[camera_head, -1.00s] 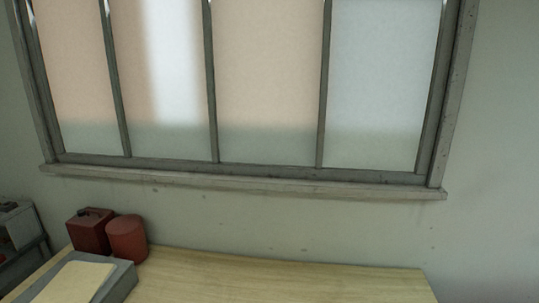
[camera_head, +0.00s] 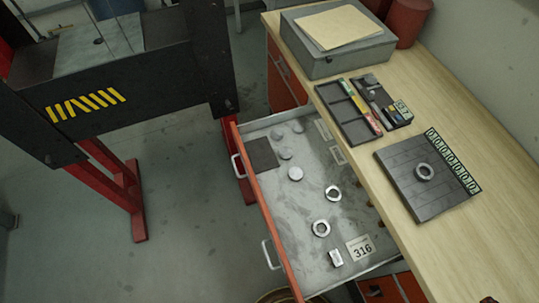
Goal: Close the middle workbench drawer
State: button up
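An open drawer (camera_head: 300,258) with a red front (camera_head: 263,205) juts out to the left from under the wooden workbench (camera_head: 480,225). Its front carries two pale handles, an upper one (camera_head: 237,166) and a lower one (camera_head: 271,254). Inside lie metal rings (camera_head: 321,228), several round discs (camera_head: 295,174), a dark square plate (camera_head: 261,154) and a card marked 316 (camera_head: 360,248). I cannot tell from this view whether it is the middle drawer. My gripper is not in view.
A dark press-like frame with yellow stripes (camera_head: 88,103) and red legs stands at left. Grey floor (camera_head: 180,240) is clear left of the drawer. A grey box (camera_head: 335,45), small trays (camera_head: 350,110) and a dark plate with a ring (camera_head: 425,185) sit on the bench.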

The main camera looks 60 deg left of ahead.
aim_at(290, 210)
jog(key=u, duration=2.6)
jog(key=i+j+u, duration=0.55)
jog(key=j, duration=0.15)
